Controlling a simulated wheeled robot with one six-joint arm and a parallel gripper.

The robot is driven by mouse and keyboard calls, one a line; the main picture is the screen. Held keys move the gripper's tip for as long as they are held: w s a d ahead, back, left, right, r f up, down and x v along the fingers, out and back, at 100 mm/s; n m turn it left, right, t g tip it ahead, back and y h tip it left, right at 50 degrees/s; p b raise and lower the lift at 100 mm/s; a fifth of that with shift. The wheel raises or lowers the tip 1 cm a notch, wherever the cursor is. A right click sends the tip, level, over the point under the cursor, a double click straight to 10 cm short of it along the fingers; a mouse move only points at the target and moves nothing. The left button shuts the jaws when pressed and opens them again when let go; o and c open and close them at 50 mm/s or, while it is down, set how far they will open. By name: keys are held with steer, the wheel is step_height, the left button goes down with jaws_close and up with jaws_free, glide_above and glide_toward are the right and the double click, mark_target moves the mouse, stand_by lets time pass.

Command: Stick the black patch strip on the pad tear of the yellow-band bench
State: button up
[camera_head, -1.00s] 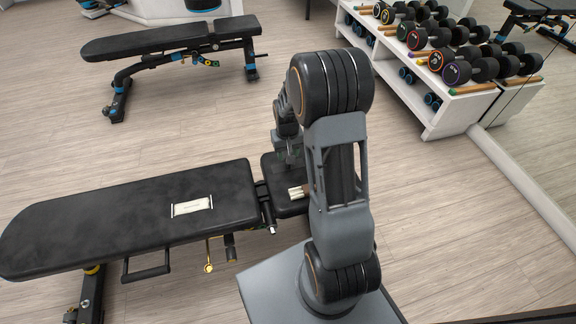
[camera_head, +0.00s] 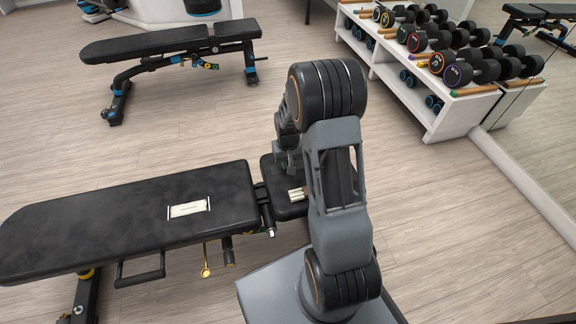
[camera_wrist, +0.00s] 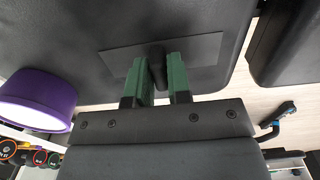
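The near bench with yellow accents has a long black pad (camera_head: 90,225). A pale, light-edged strip-shaped mark (camera_head: 189,208), possibly the tear, shows on that pad. The black patch strip (camera_wrist: 120,60) shows in the wrist view as a flat dark rectangle with a raised dark tab at its middle, against the black seat pad (camera_wrist: 65,25). My gripper (camera_wrist: 162,70) has its green fingers on either side of the tab; whether they press on it is unclear. In the head view my gripper (camera_head: 288,160) is low over the seat pad, partly hidden by my arm.
Small cream pieces (camera_head: 297,194) lie on the seat pad. A purple round object (camera_wrist: 35,100) is left of my fingers in the wrist view. A blue-accented bench (camera_head: 150,45) stands behind, and a dumbbell rack (camera_head: 430,95) at the right. Floor between is clear.

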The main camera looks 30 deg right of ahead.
jaws_close()
steer(key=shift+r, duration=0.5)
step_height(320, 180, up, 2)
steer(key=shift+r+p, duration=0.2)
steer(key=shift+p, duration=0.55)
steer(key=s+d+r+p, duration=0.5)
steer(key=s+d+r, duration=0.4)
steer(key=s, duration=0.1)
steer(key=shift+d+r, duration=0.25)
steer(key=shift+r, duration=0.05)
